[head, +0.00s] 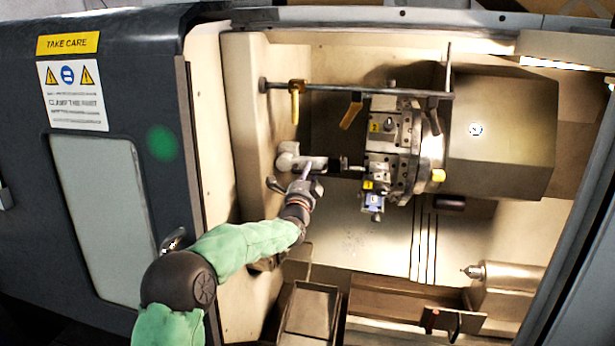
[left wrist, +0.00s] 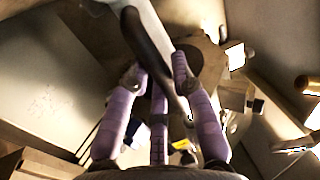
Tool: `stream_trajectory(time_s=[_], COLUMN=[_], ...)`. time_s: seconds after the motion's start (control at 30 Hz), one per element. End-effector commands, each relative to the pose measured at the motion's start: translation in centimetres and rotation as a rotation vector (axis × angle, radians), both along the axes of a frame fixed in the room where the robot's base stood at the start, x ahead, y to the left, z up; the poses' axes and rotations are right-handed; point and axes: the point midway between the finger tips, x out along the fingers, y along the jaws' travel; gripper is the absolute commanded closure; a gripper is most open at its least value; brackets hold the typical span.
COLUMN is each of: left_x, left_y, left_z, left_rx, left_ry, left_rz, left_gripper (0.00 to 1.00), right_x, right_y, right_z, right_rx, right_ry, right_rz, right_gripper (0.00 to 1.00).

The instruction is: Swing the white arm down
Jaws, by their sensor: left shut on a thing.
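The white arm (head: 289,157) has its rounded white pivot on the machine's left inner wall. It points right, roughly level, toward the tool turret, and a dark tip shows near the turret. My left gripper (head: 306,178) is at the arm, just right of the pivot and slightly below it. In the left wrist view the fingers of my left gripper (left wrist: 160,85) are closed around a dark bar with a white part (left wrist: 155,15) beside it. The gripper is shut on the white arm. The fingers hide part of the arm. My right gripper is not in view.
The tool turret (head: 398,148) with several tool holders stands close to the right of the arm. A horizontal rod (head: 345,91) with hanging nozzles runs above. Below are an open metal tray (head: 313,310) and a tailstock (head: 505,285).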

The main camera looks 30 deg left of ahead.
Motion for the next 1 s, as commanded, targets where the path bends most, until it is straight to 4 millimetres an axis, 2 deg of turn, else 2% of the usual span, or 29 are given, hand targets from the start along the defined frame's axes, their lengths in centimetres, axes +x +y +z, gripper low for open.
stream_trajectory(time_s=[0.1,0.73,0.77,0.8,1.0], left_x=[0.02,0.03,0.03,0.03,0.02], left_y=[-0.07,-0.08,-0.09,-0.09,-0.03], left_z=[-0.85,-1.25,-1.27,-1.29,-1.11], left_rx=[0.041,0.089,0.089,0.089,0.087], left_ry=[0.015,0.03,0.03,0.03,0.027], left_rz=[-0.002,-0.003,-0.003,-0.003,-0.002], left_gripper=[1.0,1.0,0.74,0.65,0.65], right_x=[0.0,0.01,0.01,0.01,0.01], right_y=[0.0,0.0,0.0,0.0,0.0], right_z=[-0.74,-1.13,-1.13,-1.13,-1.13], right_rx=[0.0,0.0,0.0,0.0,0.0], right_ry=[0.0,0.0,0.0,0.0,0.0], right_rz=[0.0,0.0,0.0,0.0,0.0], right_gripper=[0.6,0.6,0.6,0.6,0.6])
